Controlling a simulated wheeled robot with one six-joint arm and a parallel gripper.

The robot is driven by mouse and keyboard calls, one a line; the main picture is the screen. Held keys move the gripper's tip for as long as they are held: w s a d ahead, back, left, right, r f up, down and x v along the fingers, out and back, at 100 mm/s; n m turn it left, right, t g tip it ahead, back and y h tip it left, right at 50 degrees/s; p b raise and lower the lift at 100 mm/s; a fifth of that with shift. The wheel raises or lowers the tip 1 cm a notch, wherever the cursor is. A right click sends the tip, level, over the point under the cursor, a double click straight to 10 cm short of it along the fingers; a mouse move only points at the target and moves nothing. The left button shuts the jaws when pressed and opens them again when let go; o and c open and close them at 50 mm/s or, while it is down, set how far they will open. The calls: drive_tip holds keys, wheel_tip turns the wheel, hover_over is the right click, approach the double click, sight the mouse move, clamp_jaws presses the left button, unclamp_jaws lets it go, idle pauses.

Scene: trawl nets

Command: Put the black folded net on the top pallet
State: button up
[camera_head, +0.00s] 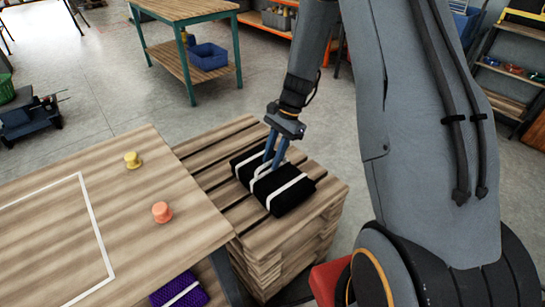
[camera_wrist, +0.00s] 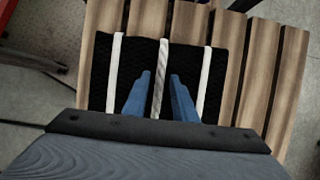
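The black folded net (camera_head: 298,195) with white bands lies on the top pallet (camera_head: 215,155) of a wooden stack. In the wrist view the net (camera_wrist: 190,60) lies flat across the slats of the top pallet (camera_wrist: 262,55), with three white bands. My gripper (camera_head: 270,160) points down at the middle of the net, its blue fingertips at or just over its top. In the wrist view the fingers of my gripper (camera_wrist: 160,76) are apart, one each side of the middle band. Whether the tips touch the net is hard to tell.
A purple folded net (camera_head: 180,290) lies lower, beside the table's front edge. A red object (camera_head: 328,280) is right of the stack.

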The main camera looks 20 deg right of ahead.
drive_tip(key=shift+r, duration=0.1)
drive_tip(key=v, duration=1.2)
drive_tip(key=s+d+r+n+h, duration=0.1)
drive_tip(key=s+n, duration=0.4)
drive_tip(key=s, duration=0.6)
drive_tip(key=s+r+n+t+h, duration=0.1)
drive_tip(key=s+r+n+h, duration=0.2)
drive_tip(key=s, duration=0.9)
drive_tip(key=r+n, duration=0.1)
drive_tip(key=n, duration=0.2)
drive_tip(key=shift+s+d+t, duration=0.3)
drive_tip(key=shift+d, duration=0.1)
drive_tip(key=shift+r, duration=0.15)
drive_tip(key=a+r+n+p, duration=0.2)
drive_tip(key=a+r+p, duration=0.1)
drive_tip(key=a+p, duration=0.2)
drive_tip(key=shift+a+r+n, duration=0.2)
drive_tip(key=shift+a+n, duration=0.1)
drive_tip(key=shift+a, duration=0.25)
